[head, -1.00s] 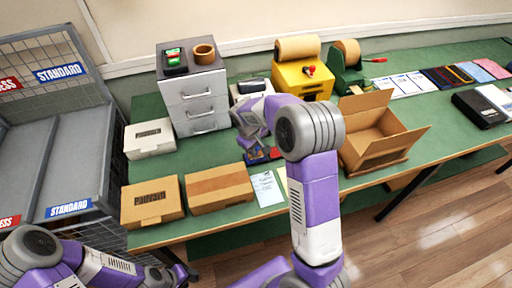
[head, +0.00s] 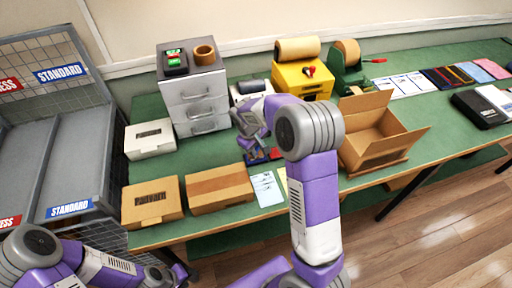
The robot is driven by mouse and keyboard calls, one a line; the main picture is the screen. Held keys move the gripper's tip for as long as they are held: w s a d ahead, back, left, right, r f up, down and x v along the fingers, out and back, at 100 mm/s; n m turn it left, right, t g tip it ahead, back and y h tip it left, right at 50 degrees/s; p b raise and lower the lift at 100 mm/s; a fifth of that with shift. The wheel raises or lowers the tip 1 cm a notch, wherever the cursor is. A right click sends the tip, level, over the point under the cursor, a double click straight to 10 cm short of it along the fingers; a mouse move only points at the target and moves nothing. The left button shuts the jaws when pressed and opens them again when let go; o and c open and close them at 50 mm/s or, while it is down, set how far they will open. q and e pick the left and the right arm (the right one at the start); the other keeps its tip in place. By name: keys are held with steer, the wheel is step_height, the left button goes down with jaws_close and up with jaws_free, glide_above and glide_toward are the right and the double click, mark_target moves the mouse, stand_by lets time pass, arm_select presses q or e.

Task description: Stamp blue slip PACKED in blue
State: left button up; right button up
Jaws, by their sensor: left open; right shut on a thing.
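The light blue slip (head: 267,189) lies flat on the green table, right of the brown cartons. Just behind it are an ink pad with blue (head: 254,158) and a red pad (head: 276,154), both partly covered by my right arm. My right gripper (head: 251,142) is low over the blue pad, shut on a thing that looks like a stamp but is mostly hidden. I cannot tell if it touches the pad. My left gripper (head: 176,276) is at the bottom left, off the table's front edge, open and only partly in view.
Two closed brown cartons (head: 220,190) stand left of the slip. An open carton (head: 372,142) stands to the right. A grey drawer unit (head: 193,98), a yellow dispenser (head: 303,80) and a green tape dispenser (head: 348,72) stand behind. A pale yellow-green slip (head: 282,180) lies beside the blue one.

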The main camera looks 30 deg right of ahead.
steer(key=shift+d+p+v, duration=0.25)
steer(key=shift+p+v, duration=0.55)
steer(key=shift+v, duration=0.3)
steer(key=shift+d+p+v, duration=0.2)
steer(key=shift+p+v, duration=0.65)
steer(key=shift+v, duration=0.25)
steer(key=shift+d+p+v, duration=0.25)
steer(key=shift+p+v, duration=0.55)
steer(key=shift+v, duration=0.3)
steer(key=shift+w+r, duration=0.1)
steer(key=shift+w, duration=0.05)
